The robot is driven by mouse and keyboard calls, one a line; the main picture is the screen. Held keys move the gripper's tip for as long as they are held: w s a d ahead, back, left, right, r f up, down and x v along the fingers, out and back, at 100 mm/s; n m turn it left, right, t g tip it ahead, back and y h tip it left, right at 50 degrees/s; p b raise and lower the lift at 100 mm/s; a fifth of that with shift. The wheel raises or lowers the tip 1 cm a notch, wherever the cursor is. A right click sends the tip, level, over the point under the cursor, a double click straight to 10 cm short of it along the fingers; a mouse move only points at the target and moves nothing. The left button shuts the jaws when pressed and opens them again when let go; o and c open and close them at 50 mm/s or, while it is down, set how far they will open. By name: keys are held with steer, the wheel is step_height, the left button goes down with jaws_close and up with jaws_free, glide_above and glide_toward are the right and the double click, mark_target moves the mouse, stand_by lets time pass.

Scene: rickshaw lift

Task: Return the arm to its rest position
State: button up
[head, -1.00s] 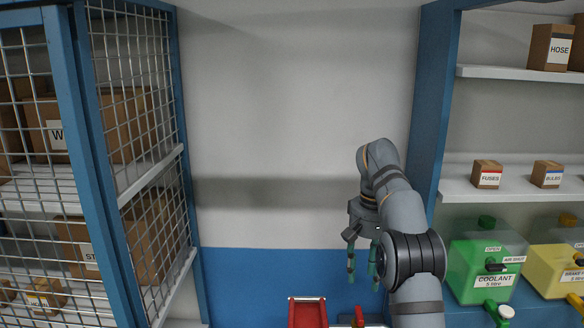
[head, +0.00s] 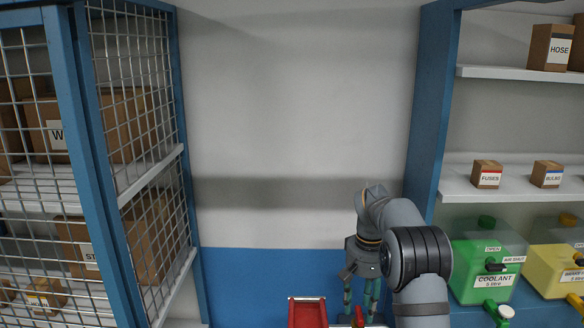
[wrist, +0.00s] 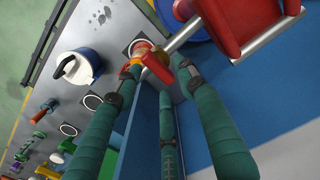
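My gripper (head: 359,313) hangs downward at the end of my bent arm, low in front of the wall. Its green-wrapped fingers are spread apart, and in the wrist view my gripper (wrist: 156,72) appears open. A red and orange handle-like part (wrist: 156,66) shows between the fingertips there, by a metal rod; I cannot tell whether a finger touches it. In the head view a small red part (head: 359,317) shows between the fingers at the bottom edge.
A red tray-like part (head: 307,313) lies left of my gripper. A wire-mesh cabinet (head: 60,150) stands left, blue-framed shelves (head: 505,195) right. A green coolant container (head: 486,268) is close to my arm. A blue-and-white cup-like object (wrist: 76,68) sits on a grey panel.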

steer(key=shift+w+a+f+n+p, duration=0.1)
steer(key=shift+f+n+p, duration=0.25)
steer(key=shift+n, duration=0.85)
steer(key=n, duration=0.5)
steer(key=shift+a+n, duration=0.25)
steer(key=shift+n, duration=0.05)
steer(key=n, duration=0.4)
steer(key=shift+a, duration=0.15)
steer(key=n, duration=0.3)
steer(key=shift+s+a+n+b, duration=0.2)
steer(key=shift+n+b, duration=0.1)
steer(key=shift+n, duration=0.1)
steer(key=shift+d, duration=0.1)
